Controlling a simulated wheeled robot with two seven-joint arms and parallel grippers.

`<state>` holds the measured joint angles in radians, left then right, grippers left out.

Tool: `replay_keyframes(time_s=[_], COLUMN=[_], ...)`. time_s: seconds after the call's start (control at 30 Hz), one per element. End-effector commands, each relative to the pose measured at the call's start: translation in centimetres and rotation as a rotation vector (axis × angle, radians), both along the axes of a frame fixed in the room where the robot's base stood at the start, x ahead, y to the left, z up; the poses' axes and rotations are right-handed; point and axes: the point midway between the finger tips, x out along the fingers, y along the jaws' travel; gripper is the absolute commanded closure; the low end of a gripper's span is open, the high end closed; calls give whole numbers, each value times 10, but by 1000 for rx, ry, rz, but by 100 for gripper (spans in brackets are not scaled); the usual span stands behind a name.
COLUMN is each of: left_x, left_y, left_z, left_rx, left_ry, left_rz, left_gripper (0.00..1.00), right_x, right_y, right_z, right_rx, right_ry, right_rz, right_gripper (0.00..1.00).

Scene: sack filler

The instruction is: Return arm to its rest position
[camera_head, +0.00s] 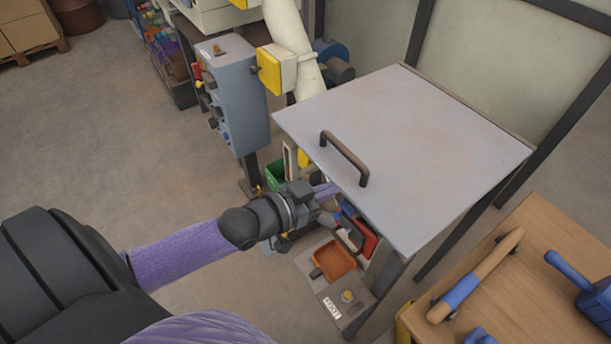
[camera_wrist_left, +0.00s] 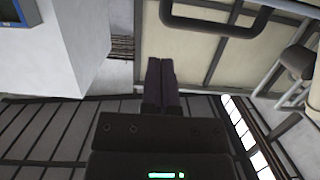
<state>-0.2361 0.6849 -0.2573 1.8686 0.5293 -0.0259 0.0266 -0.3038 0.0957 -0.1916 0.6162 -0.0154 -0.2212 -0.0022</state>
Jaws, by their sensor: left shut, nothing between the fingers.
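My left arm reaches in from the left in the head view. Its gripper (camera_head: 326,190) is at the front left edge of a grey panel (camera_head: 420,140), below a dark bar handle (camera_head: 344,158) on that panel. Part of the gripper is hard to make out against the panel edge. In the left wrist view the two dark fingers (camera_wrist_left: 161,84) lie together, shut and empty. A dark curved bar (camera_wrist_left: 215,28) crosses above them there, apart from the fingertips. My right gripper is in neither view.
A grey control box (camera_head: 232,95) on a post stands left of the panel. Below the panel are an orange tray (camera_head: 334,260) and a low plate with a knob. A wooden table (camera_head: 540,285) with a tan-and-blue handle (camera_head: 475,277) is at the right.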

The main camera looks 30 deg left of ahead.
Motion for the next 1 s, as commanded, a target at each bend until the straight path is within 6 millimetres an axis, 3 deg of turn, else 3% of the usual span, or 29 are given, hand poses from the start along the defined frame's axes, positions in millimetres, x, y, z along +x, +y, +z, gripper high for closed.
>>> replay_keyframes(time_s=[0.1, 0.2, 0.4, 0.47, 0.57, 0.63, 0.7, 0.77, 0.8, 0.9, 1.0], left_x=[-25, -36, -40, -41, -50, -73, -109, -148, -177, -248, -302], left_y=[10, 15, 18, 23, 47, 64, 72, 70, 64, 41, 18], left_z=[8, 11, 10, -3, -67, -136, -202, -253, -282, -334, -358], left_rx=[-1, -1, 0, 15, 83, 153, 217, 267, 295, 354, 395], left_ry=[1, -2, -3, 21, 148, 305, 483, 642, 748, 982, 1148], left_rz=[0, 1, 4, 24, 119, 197, 251, 274, 278, 249, 198], left_gripper=[100, 100, 100, 100, 100, 100, 100, 100, 100, 100, 100], right_x=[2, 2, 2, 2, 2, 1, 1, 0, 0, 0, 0], right_y=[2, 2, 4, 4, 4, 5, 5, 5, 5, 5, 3], right_z=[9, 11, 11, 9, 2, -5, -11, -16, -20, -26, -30], right_rx=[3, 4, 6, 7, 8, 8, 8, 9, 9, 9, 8], right_ry=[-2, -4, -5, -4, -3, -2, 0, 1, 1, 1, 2], right_rz=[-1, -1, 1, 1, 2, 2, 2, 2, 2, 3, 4], right_gripper=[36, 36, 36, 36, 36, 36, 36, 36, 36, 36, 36])
